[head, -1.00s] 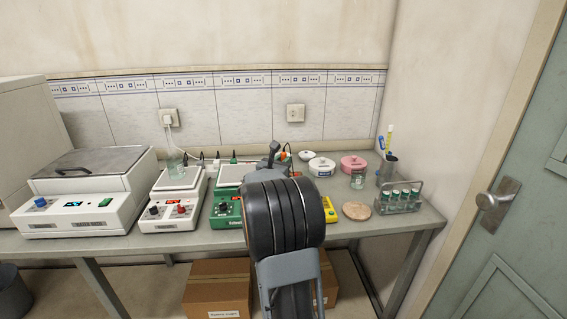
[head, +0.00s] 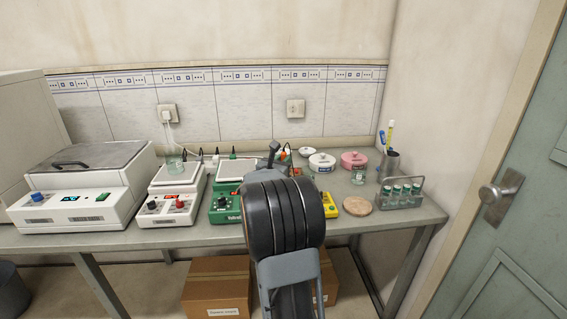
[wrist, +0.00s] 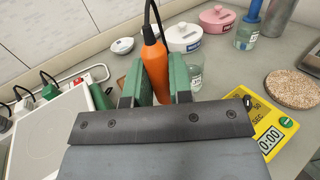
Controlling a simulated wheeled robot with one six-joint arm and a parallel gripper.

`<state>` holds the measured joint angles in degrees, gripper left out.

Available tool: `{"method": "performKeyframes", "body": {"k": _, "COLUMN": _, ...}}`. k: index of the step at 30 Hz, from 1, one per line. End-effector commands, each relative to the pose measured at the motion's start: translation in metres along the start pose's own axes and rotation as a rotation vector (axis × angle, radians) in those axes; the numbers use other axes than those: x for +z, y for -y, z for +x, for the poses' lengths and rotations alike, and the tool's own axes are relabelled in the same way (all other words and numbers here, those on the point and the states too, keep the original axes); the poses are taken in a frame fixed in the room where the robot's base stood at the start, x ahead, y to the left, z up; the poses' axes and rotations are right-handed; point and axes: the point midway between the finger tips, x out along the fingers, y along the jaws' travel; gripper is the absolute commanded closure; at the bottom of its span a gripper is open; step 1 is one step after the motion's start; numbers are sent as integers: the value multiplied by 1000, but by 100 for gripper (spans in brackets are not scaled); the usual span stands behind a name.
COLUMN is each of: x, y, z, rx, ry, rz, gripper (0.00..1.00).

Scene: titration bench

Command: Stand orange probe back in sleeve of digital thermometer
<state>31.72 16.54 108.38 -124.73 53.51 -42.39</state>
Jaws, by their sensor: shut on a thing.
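The orange probe (wrist: 155,69) stands roughly upright between the green-padded fingers of my gripper (wrist: 158,88), with a black cable rising from its top. My gripper is shut on it. The probe's lower end is hidden behind the gripper in the wrist view. In the head view, a bit of the orange probe (head: 283,155) shows beside my gripper (head: 273,152), which my own arm largely hides. I cannot make out the digital thermometer or its sleeve for sure; my arm and gripper cover that part of the bench.
A yellow timer (wrist: 270,131) lies to the right, with a round cork-like mat (wrist: 292,88) beyond it. A small glass bottle (head: 358,175), a pink lidded pot (head: 354,160) and a tube rack (head: 400,192) stand further right. Hotplate-type devices stand left, including a green one (head: 226,206).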

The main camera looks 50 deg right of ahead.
Motion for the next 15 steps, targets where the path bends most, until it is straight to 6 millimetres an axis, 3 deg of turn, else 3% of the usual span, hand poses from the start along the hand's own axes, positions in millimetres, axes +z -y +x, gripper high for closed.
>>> {"method": "performKeyframes", "body": {"k": 15, "x": -16, "y": 0, "z": -1, "rx": 0, "ry": 1, "rz": 0, "gripper": 99}}
